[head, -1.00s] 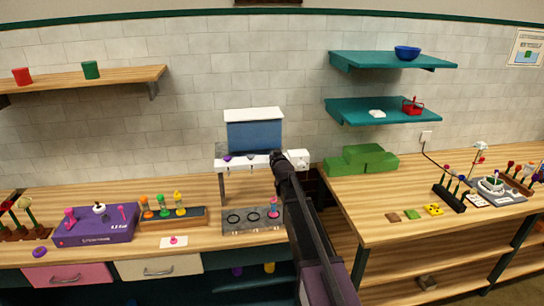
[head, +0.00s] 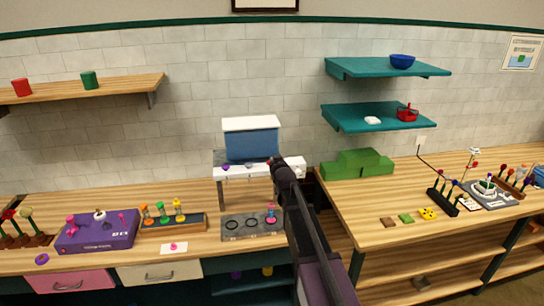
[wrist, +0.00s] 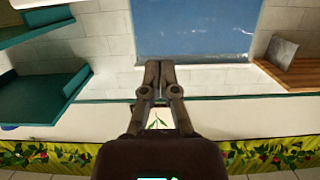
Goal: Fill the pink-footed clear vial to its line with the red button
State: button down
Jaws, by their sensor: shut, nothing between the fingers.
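The dispenser has a blue tank (head: 253,144) with a white lid above a white ledge (head: 236,173). A small red spot, likely the red button (head: 269,160), shows at the ledge beside my gripper tip and is partly hidden. My gripper (head: 276,163) is at the right part of the ledge; I cannot tell whether it touches the button. In the wrist view my gripper (wrist: 160,66) has its fingers together and empty, before a blue panel (wrist: 195,30). A small pink-and-clear vial (head: 271,213) stands at the right ring of the grey tray (head: 252,236); its liquid level is too small to read.
Two empty rings are on the tray left of the vial. A rack of coloured vials (head: 173,222) and a purple box (head: 97,233) stand farther left. Green blocks (head: 357,164) sit on the right-hand counter. My arm covers the area right of the tray.

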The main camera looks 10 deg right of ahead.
jog(key=v, duration=0.3)
jog(key=shift+s+r+p, duration=0.1)
jog(key=shift+s+p, duration=0.2)
jog(key=shift+s, duration=0.05)
dwell(2.4)
jog(key=s+a+f+g+b, duration=0.2)
jog(key=s+f+g+b, duration=0.65)
jog(key=s+f, duration=0.95)
jog(key=s+f+g+b, duration=0.6)
jog(key=s+f, duration=0.5)
jog(key=s, duration=0.5)
jog(key=shift+s+d+g, duration=0.2)
jog(key=shift+s+g, duration=0.05)
jog(key=shift+g, duration=0.3)
jog(key=shift+w+f, duration=0.1)
